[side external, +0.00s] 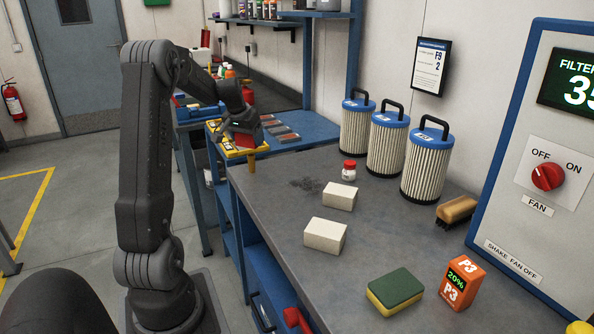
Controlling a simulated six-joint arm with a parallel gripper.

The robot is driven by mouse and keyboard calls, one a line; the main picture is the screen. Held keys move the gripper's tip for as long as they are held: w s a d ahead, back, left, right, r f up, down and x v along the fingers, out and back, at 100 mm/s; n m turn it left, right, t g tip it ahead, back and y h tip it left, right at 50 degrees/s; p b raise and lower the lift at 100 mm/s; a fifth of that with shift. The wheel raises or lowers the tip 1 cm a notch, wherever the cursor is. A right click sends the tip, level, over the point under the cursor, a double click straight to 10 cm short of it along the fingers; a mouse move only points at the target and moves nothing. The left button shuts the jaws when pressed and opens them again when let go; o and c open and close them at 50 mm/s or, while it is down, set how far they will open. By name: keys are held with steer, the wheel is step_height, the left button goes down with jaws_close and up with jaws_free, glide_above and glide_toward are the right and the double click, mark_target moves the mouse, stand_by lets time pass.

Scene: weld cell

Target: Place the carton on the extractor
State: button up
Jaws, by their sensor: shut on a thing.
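An orange carton-like box (459,284) marked P3 and 20% stands upright on the grey bench at the lower right. The extractor seems to be the blue-framed cabinet (530,230) at the right edge, with a fan switch and a filter display. Two off-white blocks (325,234) (340,196) lie on the bench, apart from my gripper.
A green-yellow sponge (395,290) and a brush (456,211) lie on the bench. A red-capped jar (349,171) and three handled filter cartridges (425,165) stand at the back. A blue cart (300,125) with trays stands beyond. The bench's middle front is fairly clear.

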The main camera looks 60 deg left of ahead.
steer(key=shift+w, duration=0.1)
glide_above(288, 172)
steer(key=f, duration=0.4)
steer(key=d+f, duration=0.1)
steer(key=f, duration=0.2)
steer(key=shift+s, duration=0.35)
step_height(288, 172, down, 2)
steer(key=shift+f, duration=0.8)
steer(key=shift+f, duration=0.15)
steer(key=o, duration=1)
steer(key=shift+c, duration=0.2)
